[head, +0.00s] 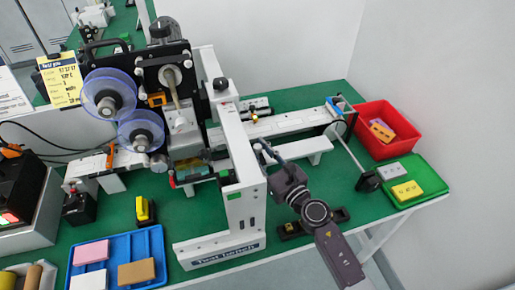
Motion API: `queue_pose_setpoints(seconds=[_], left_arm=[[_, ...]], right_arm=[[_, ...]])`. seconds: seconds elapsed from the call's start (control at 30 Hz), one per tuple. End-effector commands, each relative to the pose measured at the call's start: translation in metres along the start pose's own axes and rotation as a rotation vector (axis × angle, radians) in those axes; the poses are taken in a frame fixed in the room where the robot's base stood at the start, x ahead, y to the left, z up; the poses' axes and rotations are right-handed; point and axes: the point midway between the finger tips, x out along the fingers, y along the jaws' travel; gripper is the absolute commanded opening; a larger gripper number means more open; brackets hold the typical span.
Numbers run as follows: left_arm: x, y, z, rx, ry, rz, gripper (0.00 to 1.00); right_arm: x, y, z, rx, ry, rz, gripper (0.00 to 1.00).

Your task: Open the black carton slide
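The coder machine (180,75) stands on the green bench, with blue clear reels at its left and a white upright frame (238,150) at its right. A low black slide-like strip (335,216) lies near the bench's front edge, partly hidden behind my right arm. I cannot tell for certain that it is the carton slide, or whether it is open. My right gripper (264,148) reaches in from the lower right, its fingers close beside the white frame. Whether it touches the frame or is open is unclear. My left gripper is out of view.
A white conveyor (292,122) runs right from the machine. A red bin (372,113) and green tray (428,174) holding cartons stand at the right. A blue tray (119,241) with cartons is at front left. A thin post with a black foot (367,182) stands by the conveyor.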

Motion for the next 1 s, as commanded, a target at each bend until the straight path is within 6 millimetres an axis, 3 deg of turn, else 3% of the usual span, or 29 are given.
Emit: queue_pose_setpoints(seconds=[0.2,0.67,0.87,1.0], left_arm=[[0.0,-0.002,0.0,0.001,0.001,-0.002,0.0],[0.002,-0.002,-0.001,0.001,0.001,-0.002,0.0],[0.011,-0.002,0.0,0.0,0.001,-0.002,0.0],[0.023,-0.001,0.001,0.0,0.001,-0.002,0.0]], right_arm=[[0.0,0.0,0.0,0.0,0.0,0.0,0.0],[-0.002,-0.007,-0.001,-0.001,0.0,-0.001,0.0],[-0.009,-0.035,-0.003,-0.005,0.0,-0.002,0.0],[-0.018,-0.067,-0.004,-0.007,0.001,-0.003,0.0]])
